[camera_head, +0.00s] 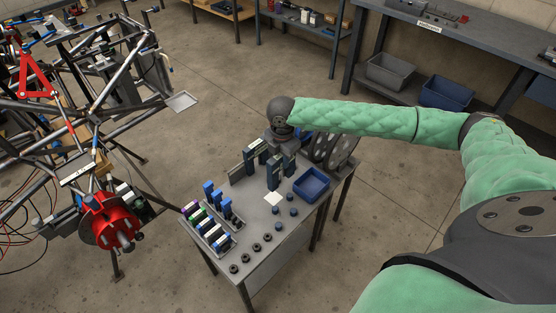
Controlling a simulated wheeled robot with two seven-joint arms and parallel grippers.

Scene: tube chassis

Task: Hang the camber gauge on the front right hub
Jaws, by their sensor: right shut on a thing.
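The front right hub (112,222) is the red round part with a grey centre and studs, on the tube chassis (95,110) at the left. My right gripper (277,150) points down over the back of the small grey table, its arm coming in from the right. It is shut on what appears to be the camber gauge (273,176), a small dark and grey upright piece. The fingers and the grip are small and partly hidden among similar upright pieces, so I cannot tell whether it touches the table. My left gripper is out of view.
Open floor separates table and chassis.

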